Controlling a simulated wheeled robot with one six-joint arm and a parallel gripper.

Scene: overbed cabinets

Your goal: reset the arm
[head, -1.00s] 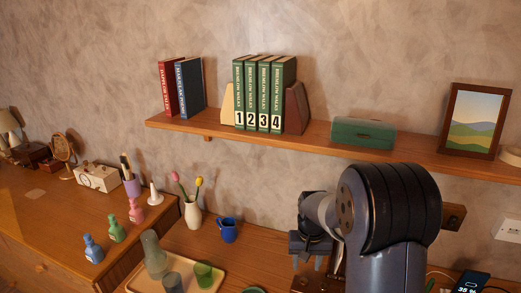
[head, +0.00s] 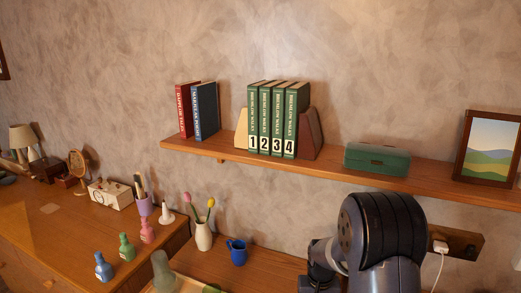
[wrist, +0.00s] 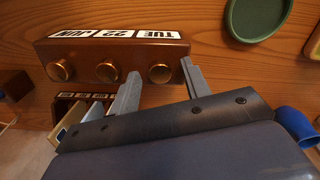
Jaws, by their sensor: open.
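My gripper (wrist: 160,76) is open in the wrist view, with its two grey fingers apart and nothing between them. Its fingertips are close to a wooden block calendar (wrist: 90,50) with brass knobs, which shows upside down; I cannot tell whether they touch. In the head view my dark arm (head: 380,235) is bent at the lower right, below the shelf. The gripper end there is mostly hidden or cut off by the bottom edge.
A shelf (head: 240,156) carries books, a green box (head: 377,159) and a picture frame (head: 488,148). A vase (head: 203,236) and a blue mug (head: 237,252) stand left of my arm. A green dish (wrist: 258,16) lies near the gripper.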

